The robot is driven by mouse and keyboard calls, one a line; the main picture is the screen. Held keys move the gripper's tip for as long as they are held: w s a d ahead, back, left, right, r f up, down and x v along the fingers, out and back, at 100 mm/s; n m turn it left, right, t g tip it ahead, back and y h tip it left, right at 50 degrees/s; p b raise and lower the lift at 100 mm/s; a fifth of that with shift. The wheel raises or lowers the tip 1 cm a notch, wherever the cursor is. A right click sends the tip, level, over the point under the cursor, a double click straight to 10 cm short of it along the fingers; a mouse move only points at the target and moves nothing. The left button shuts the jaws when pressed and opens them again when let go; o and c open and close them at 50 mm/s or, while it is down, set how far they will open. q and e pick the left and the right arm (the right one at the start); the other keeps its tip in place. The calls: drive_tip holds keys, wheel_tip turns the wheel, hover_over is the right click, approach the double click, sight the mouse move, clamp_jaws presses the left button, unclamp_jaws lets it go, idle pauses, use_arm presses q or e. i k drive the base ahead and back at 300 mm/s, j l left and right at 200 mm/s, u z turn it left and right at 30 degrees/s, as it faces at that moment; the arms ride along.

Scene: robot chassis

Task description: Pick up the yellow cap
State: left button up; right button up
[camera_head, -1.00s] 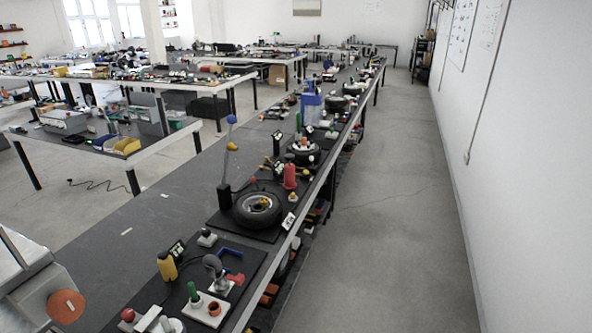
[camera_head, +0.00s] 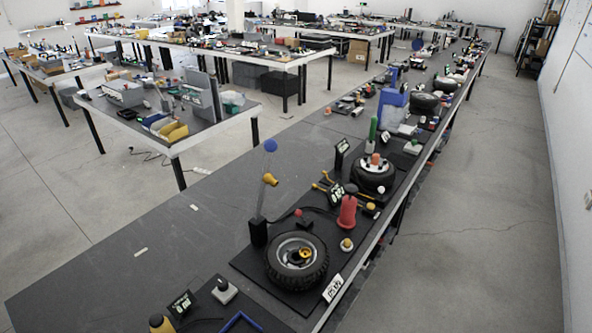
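Several yellow things show, and I cannot tell for sure which is the yellow cap. A small yellow piece (camera_head: 306,253) sits at the hub of a black tire (camera_head: 296,270) that lies flat on a dark mat near the front of the long table. A yellow-orange piece (camera_head: 270,180) is on a thin upright rod topped by a blue ball (camera_head: 270,145). Neither of my grippers is in view.
A red cone-shaped piece (camera_head: 347,212), a second tire (camera_head: 372,178) and a blue stand (camera_head: 392,103) line the table's right side. The left of the dark tabletop (camera_head: 130,255) is mostly clear. Open floor (camera_head: 480,260) runs along the right.

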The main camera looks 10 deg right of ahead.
sight(347, 243)
drive_tip(key=i+l+u, duration=0.3)
drive_tip(key=l, duration=0.3)
drive_tip(key=i+l+u, duration=0.3)
drive_tip(key=l, duration=0.4)
drive_tip(key=i+l+u, duration=0.1)
drive_tip(key=l, duration=0.3)
drive_tip(key=i+l+u, duration=0.3)
drive_tip(key=l, duration=0.45)
drive_tip(key=i+l+u, duration=0.15)
drive_tip(key=l, duration=0.2)
drive_tip(key=i+l+u, duration=0.15)
drive_tip(key=l, duration=0.2)
drive_tip(key=l+u, duration=0.15)
drive_tip(key=l, duration=0.2)
